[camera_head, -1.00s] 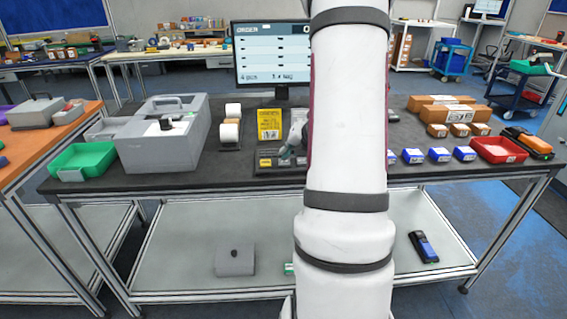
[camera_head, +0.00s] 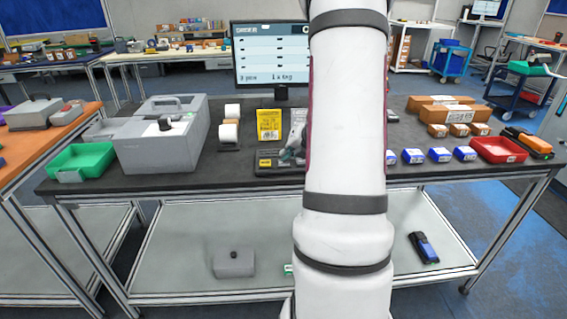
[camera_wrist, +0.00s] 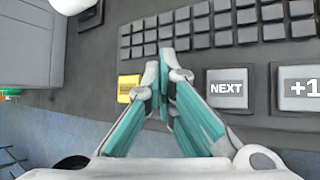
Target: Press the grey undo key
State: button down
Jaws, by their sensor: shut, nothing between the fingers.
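A dark keypad shows in the wrist view, with a yellow key (camera_wrist: 129,88) left of my fingers, a grey NEXT key (camera_wrist: 227,88) right of them and a grey +1 key (camera_wrist: 302,88) at the right edge. No key marked undo can be read; my fingers cover the strip between the yellow and NEXT keys. My gripper (camera_wrist: 166,62) is shut and empty, its tips over that strip. I cannot tell whether they touch it. In the head view my gripper (camera_head: 288,155) is low over the keypad (camera_head: 266,162), partly hidden by my arm.
A monitor (camera_head: 270,58) stands behind the keypad. A yellow card (camera_head: 269,125) and label rolls (camera_head: 230,130) are near it. A grey case (camera_head: 165,135) and green tray (camera_head: 82,161) are left. Blue boxes (camera_head: 440,154) and a red tray (camera_head: 498,150) are right.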

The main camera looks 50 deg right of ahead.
dwell(0.4)
jog(key=shift+r+p, duration=0.75)
jog(key=shift+r, duration=0.15)
notch_tip(320, 180, up, 5)
jog(key=p, duration=0.4)
jog(key=shift+s, duration=0.1)
jog(key=shift+p, duration=0.3)
dwell(0.3)
